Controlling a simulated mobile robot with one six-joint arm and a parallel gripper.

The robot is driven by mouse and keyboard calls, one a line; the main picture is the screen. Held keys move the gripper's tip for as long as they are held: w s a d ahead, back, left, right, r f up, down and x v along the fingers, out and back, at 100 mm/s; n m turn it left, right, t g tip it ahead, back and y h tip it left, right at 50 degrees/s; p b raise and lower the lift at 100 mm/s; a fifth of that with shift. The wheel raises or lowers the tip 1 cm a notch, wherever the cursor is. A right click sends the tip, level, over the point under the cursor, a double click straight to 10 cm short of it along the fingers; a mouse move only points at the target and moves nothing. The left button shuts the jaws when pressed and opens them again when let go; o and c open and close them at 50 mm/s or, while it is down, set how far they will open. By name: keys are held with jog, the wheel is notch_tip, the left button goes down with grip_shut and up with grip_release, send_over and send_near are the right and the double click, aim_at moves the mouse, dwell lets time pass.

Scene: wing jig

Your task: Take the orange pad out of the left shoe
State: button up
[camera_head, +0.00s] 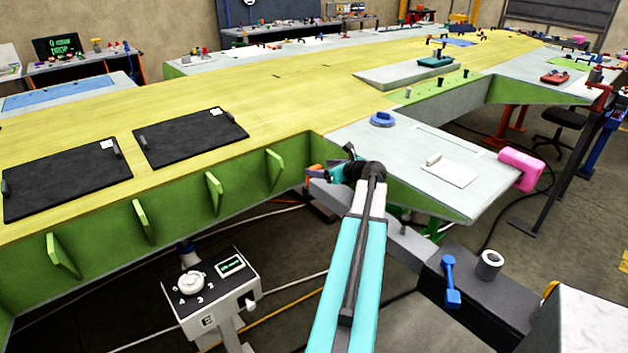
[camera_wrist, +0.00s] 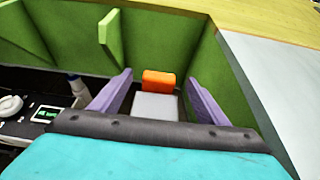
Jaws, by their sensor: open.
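The orange pad (camera_wrist: 158,81) shows in the wrist view against the green wall, at the far end of a light grey block (camera_wrist: 155,106). This block may be the left shoe; I cannot tell for sure. My gripper (camera_wrist: 159,77) is open, its purple fingers on either side of the block and pad, with gaps visible. No contact with the pad shows. In the head view a small orange patch (camera_head: 315,170), perhaps the pad, shows just left of my wrist, which hides most of the gripper.
Green ribbed walls (camera_head: 240,187) of the yellow-topped jig (camera_head: 70,133) stand close around the gripper. A control stand (camera_head: 212,290) is at lower left.

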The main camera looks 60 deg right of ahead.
aim_at(314, 167)
jog(key=shift+w, duration=0.1)
jog(key=shift+p+x, duration=1.1)
jog(key=shift+x, duration=1.45)
jog(key=shift+f, duration=0.1)
jog(key=c, duration=1.5)
